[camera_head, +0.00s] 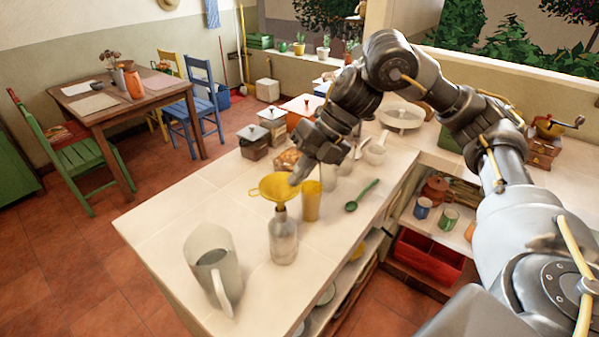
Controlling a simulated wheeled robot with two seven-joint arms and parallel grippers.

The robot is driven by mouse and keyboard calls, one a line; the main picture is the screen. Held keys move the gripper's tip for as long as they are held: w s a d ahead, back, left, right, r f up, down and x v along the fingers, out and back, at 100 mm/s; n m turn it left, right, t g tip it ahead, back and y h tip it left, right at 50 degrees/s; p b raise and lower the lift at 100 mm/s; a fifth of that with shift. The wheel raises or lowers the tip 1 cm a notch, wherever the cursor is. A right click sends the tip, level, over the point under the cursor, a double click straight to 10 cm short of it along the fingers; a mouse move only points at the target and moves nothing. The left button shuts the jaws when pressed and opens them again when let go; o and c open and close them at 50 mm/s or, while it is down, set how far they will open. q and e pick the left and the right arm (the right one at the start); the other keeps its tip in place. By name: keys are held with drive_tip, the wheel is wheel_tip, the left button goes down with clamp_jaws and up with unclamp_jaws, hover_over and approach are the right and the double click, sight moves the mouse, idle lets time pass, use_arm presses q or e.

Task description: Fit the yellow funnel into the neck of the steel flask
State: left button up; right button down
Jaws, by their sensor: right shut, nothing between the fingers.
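The yellow funnel (280,187) sits wide side up on top of the grey, shiny flask (284,240), which stands upright on the counter. The funnel's lower end meets the flask's neck; how deep the spout sits inside is hidden. My right gripper (297,180) comes down from the upper right. It is shut and empty, with its tips close beside the funnel's right rim; I cannot tell whether they touch it. My left gripper is not in view.
A grey jug (213,265) stands left of the flask. A yellow tumbler (311,203) stands close on its right, with a green spoon (362,195) beyond. Lidded canisters (254,141) stand behind. The counter's left part (165,215) is clear.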

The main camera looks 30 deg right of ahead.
drive_tip(key=shift+f+b, duration=0.45)
drive_tip(key=shift+f, duration=0.45)
idle(0.5)
drive_tip(key=c, duration=2.1)
unclamp_jaws()
drive_tip(key=shift+c, duration=0.2)
drive_tip(key=o, duration=0.5)
drive_tip(key=p+v, duration=0.2)
drive_tip(key=v, duration=0.9)
drive_tip(key=shift+s, duration=0.1)
